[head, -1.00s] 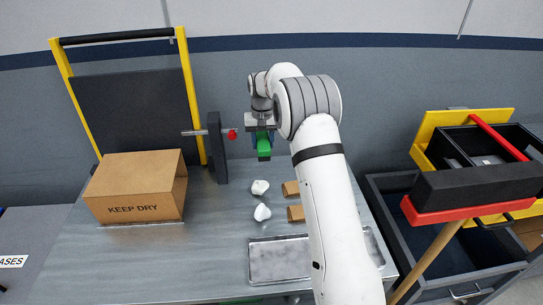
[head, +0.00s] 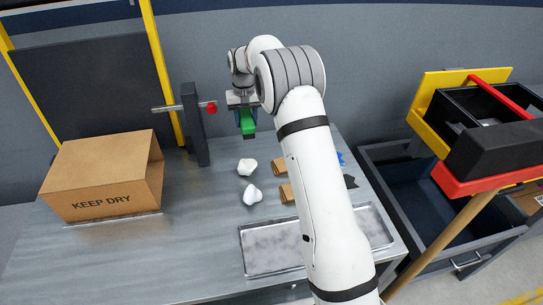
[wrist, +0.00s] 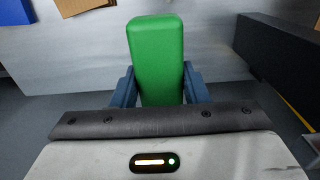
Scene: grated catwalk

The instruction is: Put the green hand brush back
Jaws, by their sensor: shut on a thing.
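The green hand brush (head: 248,129) is in my gripper (head: 243,112), held above the back of the metal table in the head view. In the wrist view its green block (wrist: 155,50) sits between the two blue fingers of my gripper (wrist: 159,88), which are shut on it. No bristles can be made out. A dark upright post (head: 194,125) stands to the left of my gripper, with a grey bar and a red knob (head: 211,107) pointing toward the gripper. The brush is apart from the post and knob.
A cardboard box (head: 100,185) stands at left on the table (head: 190,240). White crumpled lumps (head: 247,167) and brown cardboard pieces (head: 281,166) lie below the gripper. A metal tray (head: 268,250) is at the front. An open drawer (head: 425,215) and a yellow-and-black bin (head: 450,100) are at right.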

